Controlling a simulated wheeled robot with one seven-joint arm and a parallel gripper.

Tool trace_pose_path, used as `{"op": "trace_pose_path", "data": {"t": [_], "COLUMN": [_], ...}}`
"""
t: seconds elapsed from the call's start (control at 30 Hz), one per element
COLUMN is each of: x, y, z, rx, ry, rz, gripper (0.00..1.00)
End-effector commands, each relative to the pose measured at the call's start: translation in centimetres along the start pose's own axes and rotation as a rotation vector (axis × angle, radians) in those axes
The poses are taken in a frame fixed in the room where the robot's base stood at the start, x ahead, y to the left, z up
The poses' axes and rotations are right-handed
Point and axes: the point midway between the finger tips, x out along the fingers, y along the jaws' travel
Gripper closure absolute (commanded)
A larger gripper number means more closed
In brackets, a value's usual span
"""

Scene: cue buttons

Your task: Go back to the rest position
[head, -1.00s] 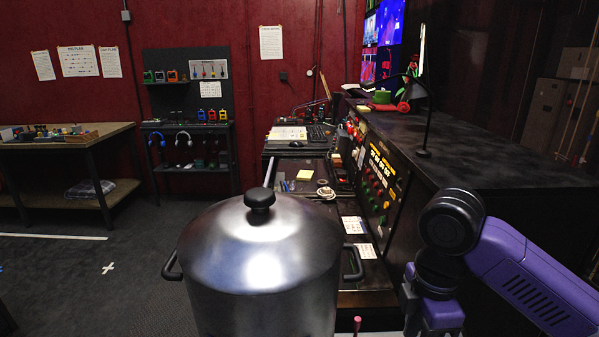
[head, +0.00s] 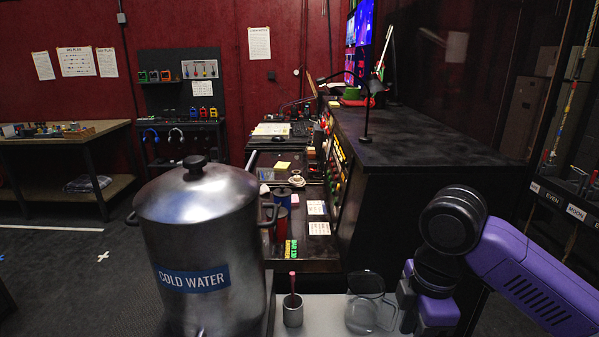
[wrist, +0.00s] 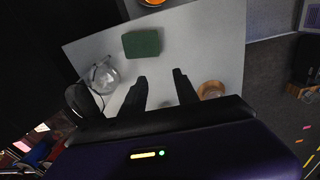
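My gripper (wrist: 160,92) shows in the wrist view with its two dark fingers spread apart and nothing between them. It hangs over a light grey tabletop (wrist: 205,50). In the head view only my purple arm shows at the right; the fingers are hidden there. The cue buttons (head: 338,165) sit on the dark console panel, seen at a steep angle and far from my gripper.
A large steel pot (head: 197,235) labelled COLD WATER stands at the left. A glass jug (head: 364,302) and a small grey cup (head: 292,311) stand near my arm. A green block (wrist: 142,43) and an orange-brown round object (wrist: 211,89) lie beside my fingers. Floor at left is open.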

Motion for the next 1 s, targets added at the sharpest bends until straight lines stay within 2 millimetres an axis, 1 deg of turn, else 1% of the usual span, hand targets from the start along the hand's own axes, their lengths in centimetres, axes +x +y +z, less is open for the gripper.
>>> {"op": "trace_pose_path", "data": {"t": [0.17, 0.27, 0.47, 0.57, 0.67, 0.8, 0.9, 1.0], "x": [-0.1, -0.6, -2.7, -3.9, -5.5, -8.4, -10.8, -12.9], "y": [1.7, 3.0, 6.2, 7.7, 8.9, 10.1, 10.5, 10.4], "z": [-1.4, -2.4, -5.2, -7.3, -10.0, -13.7, -15.6, -16.5], "rx": [0.04, 0.065, 0.129, 0.167, 0.214, 0.298, 0.376, 0.464], "ry": [0.053, 0.093, 0.232, 0.34, 0.483, 0.721, 0.907, 1.082], "rz": [0.075, 0.137, 0.3, 0.384, 0.472, 0.587, 0.663, 0.729], "gripper": [0.64, 0.64, 0.64, 0.64, 0.64, 0.64, 0.64, 0.64]}}
